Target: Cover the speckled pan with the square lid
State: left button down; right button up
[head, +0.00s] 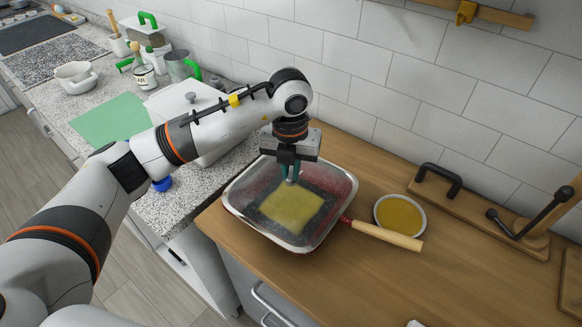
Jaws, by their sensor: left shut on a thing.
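The speckled pan (233,217) stands on the wooden counter, with a light wooden handle (385,235) pointing right. Its reddish speckled side shows below a silver rim. The square lid (336,187) looks see-through with a silver rim and lies over the pan's opening, roughly lined up with it. I cannot tell whether it rests fully on the pan or hovers just above. A yellow square food piece (292,207) shows inside. My left gripper (290,181) points down over the pan, shut on the lid's small knob, which the fingers mostly hide. My right gripper is not in view.
A round dish of yellow contents (400,215) sits right of the pan, close to its handle. Wooden boards with black handles (470,205) lie against the tiled wall. A white knobbed container (185,98) stands behind my arm. The front right counter is mostly clear.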

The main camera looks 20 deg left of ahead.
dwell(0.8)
pick_arm(q)
jog(key=c, duration=1.3)
grip_release()
jog(key=shift+c, duration=0.2)
jog(key=shift+f, duration=0.1)
notch_tip(320, 180, up, 12)
jog(key=b, duration=0.2)
jog(key=shift+s+b, duration=0.25)
jog(key=shift+b, duration=0.1)
